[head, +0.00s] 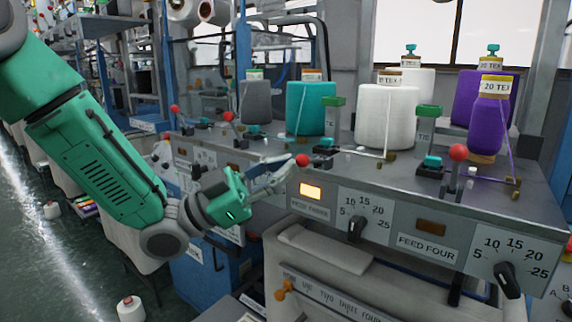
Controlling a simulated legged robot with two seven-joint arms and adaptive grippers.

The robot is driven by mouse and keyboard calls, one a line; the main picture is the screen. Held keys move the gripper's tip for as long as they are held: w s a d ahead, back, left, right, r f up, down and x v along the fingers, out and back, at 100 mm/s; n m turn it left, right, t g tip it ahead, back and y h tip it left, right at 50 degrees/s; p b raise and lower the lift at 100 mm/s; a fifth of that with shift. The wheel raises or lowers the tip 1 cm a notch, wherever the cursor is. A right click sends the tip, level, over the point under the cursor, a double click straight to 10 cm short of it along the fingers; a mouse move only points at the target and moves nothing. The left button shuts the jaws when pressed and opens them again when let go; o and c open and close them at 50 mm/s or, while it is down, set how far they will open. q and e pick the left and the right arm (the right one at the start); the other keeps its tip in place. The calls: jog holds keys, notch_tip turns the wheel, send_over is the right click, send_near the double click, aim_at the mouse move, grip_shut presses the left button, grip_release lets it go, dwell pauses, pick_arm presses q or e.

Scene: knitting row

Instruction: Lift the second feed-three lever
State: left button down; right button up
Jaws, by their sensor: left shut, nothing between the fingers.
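The feed-three lever shows as a red knob (302,160) on the machine's top, above the lit amber lamp (311,191) and the partly blurred feed-three label (310,209). Its rod is hidden or too small to make out, so its tilt is unclear. My left gripper (288,168) is shut and empty, its fingertips right beside the left of this knob. I cannot tell whether they touch it. The feed-four lever (458,152) stands upright to the right, above an unlit lamp (431,228). My right gripper is not in view.
White (385,117), teal (311,108) and purple (489,125) yarn cones stand behind the levers. Green-topped posts (428,112) rise near them. Two more red-knobbed levers (228,116) are at the left. Dials (356,229) line the front panel. Open floor lies left.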

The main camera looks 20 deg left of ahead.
pick_arm(q)
jog(key=w+d+r+n+y+p, duration=0.1)
jog(key=w+r+n+y+p, duration=0.2)
jog(key=p, duration=0.9)
notch_tip(320, 180, up, 3)
jog(key=shift+f+n+y+p, duration=0.2)
jog(key=shift+n+y+p, duration=0.15)
jog(key=shift+n+y, duration=0.55)
jog(key=shift+d, duration=0.1)
